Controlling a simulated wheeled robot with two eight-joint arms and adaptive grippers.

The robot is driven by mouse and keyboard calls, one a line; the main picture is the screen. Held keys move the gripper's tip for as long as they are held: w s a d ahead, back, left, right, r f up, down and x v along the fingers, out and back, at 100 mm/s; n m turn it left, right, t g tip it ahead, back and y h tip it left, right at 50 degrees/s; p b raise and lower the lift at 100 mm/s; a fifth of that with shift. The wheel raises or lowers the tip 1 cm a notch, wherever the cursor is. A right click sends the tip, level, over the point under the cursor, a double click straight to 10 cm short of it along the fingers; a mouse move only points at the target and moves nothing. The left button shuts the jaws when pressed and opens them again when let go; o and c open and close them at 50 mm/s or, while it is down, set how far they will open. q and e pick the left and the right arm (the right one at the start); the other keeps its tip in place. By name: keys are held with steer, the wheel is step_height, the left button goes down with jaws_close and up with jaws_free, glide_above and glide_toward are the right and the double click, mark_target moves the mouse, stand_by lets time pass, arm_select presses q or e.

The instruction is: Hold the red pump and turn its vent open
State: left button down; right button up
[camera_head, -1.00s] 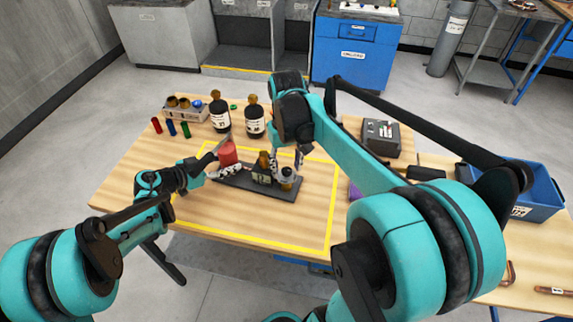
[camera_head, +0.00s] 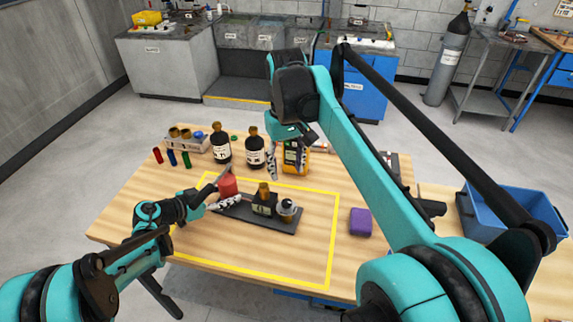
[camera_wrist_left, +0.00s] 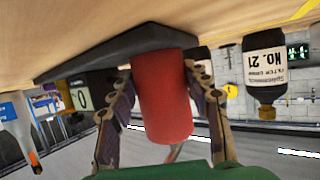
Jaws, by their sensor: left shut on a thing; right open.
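The red pump (camera_head: 228,187) is a red cylinder at the left end of a dark base plate (camera_head: 271,220) on the table. My left gripper (camera_head: 220,195) is shut around the red cylinder; the left wrist view shows a finger on each side of the red pump (camera_wrist_left: 163,97). On the same plate stand a dark block with a brass top (camera_head: 264,201) and a small silver-and-black part (camera_head: 287,208). I cannot tell which part is the vent. My right gripper (camera_head: 286,162) is open above and behind the plate, apart from it, in front of a yellow device.
Two dark labelled bottles (camera_head: 255,151) stand behind the plate. A yellow device (camera_head: 294,158) stands right of them. A purple block (camera_head: 360,221) lies to the right, and a blue bin (camera_head: 512,212) farther right. The table's front area inside the yellow outline is clear.

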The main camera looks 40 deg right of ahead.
stand_by(0.3)
arm_select(q)
steer(key=c, duration=0.6)
jaws_free()
steer(key=shift+c, duration=0.2)
